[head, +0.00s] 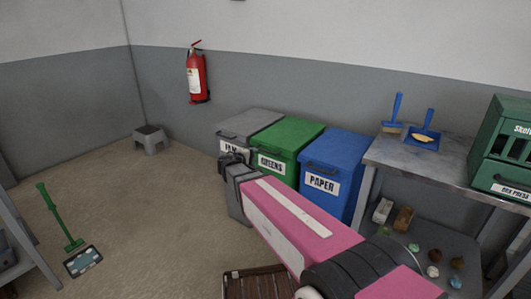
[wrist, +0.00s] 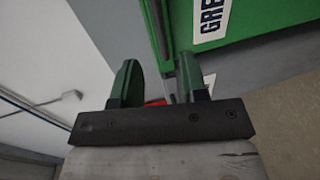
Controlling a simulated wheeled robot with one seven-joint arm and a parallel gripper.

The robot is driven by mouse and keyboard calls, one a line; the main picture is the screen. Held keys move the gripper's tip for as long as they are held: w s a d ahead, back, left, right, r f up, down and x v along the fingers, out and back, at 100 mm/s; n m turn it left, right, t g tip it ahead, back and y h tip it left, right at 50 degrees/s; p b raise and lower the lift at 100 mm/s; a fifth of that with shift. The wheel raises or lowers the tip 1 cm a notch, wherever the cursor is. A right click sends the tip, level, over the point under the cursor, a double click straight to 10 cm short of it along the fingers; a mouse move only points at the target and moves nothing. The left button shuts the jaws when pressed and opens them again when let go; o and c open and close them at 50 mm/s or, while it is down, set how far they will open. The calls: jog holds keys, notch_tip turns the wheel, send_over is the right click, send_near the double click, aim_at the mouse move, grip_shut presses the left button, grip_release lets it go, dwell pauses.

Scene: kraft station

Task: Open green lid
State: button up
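The green bin (head: 270,162), labelled GREENS, stands between a grey and a blue bin. Its green lid (head: 291,133) looks shut. The arm hides part of the bin's front. My gripper (head: 232,159) is in front of the grey and green bins, near the green bin's left front edge. In the wrist view the green bin (wrist: 262,22) fills the upper right, with part of its label. A dark handle bar (wrist: 154,30) runs down toward the gap between my fingers. My gripper (wrist: 158,62) is open, with nothing clearly held. I cannot tell whether it touches the bar.
The grey bin (head: 250,122) is at left and the blue PAPER bin (head: 335,150) at right. A metal table (head: 385,155) with a blue brush and dustpan stands further right. A slatted brown crate (head: 258,284) sits below my arm. Floor at left is mostly clear.

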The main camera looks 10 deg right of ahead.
aim_at(265, 151)
jog(key=x, duration=0.9)
jog(key=shift+w+d+f, duration=0.1)
jog(key=shift+w+d, duration=0.15)
jog(key=shift+c, duration=0.3)
grip_shut()
